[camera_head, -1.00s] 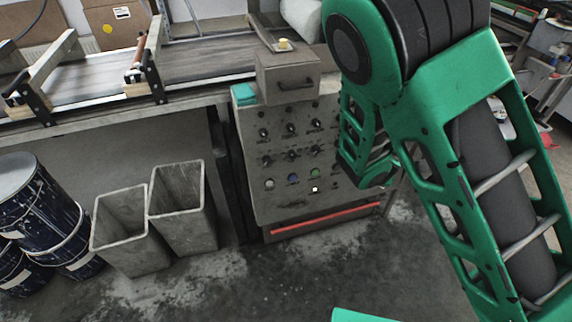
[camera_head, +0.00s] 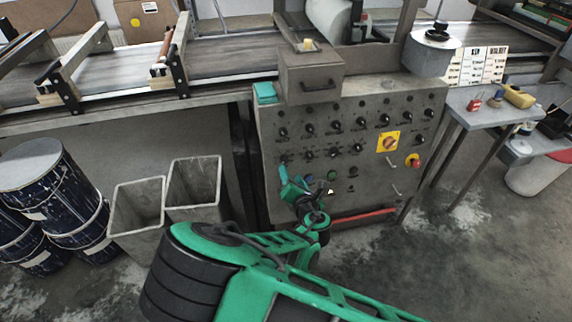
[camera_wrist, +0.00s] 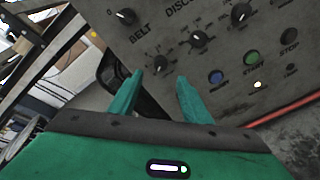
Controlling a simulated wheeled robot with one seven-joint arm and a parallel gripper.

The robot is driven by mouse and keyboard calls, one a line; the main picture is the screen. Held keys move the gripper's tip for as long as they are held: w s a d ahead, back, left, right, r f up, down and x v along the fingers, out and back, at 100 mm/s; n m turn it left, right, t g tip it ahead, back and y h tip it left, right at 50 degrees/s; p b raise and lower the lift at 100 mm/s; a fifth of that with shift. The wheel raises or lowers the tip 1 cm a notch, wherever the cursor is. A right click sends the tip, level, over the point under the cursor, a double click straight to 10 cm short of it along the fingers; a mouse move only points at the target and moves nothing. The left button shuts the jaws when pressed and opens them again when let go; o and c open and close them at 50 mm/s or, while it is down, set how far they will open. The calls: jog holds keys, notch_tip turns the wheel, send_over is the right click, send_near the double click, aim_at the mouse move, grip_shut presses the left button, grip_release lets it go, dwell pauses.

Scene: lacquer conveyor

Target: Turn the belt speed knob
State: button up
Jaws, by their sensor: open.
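The grey control panel (camera_head: 375,165) carries rows of black knobs with white pointers. In the wrist view, the word BELT stands between an upper knob (camera_wrist: 127,16) and a lower knob (camera_wrist: 160,63). I cannot tell which of the two is the belt speed knob. My green gripper (camera_wrist: 160,77) is open and empty. In the wrist view the lower knob appears between its fingertips, against the panel beyond them. In the head view my gripper (camera_head: 303,186) is in front of the panel's lower left part and hides some of it.
Blue (camera_wrist: 215,77) and green (camera_wrist: 251,58) buttons sit right of the fingers. A yellow-backed switch (camera_head: 388,142) is on the panel's right. A drawer box (camera_head: 310,78) tops the panel. Two grey bins (camera_head: 194,185) and dark drums (camera_head: 50,190) stand left. A side table (camera_head: 478,112) stands right.

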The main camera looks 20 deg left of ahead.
aim_at(285, 161)
jog(key=x, duration=0.8)
jog(key=shift+w+a+f, duration=0.1)
jog(key=shift+w+f, duration=0.05)
jog(key=shift+w, duration=0.15)
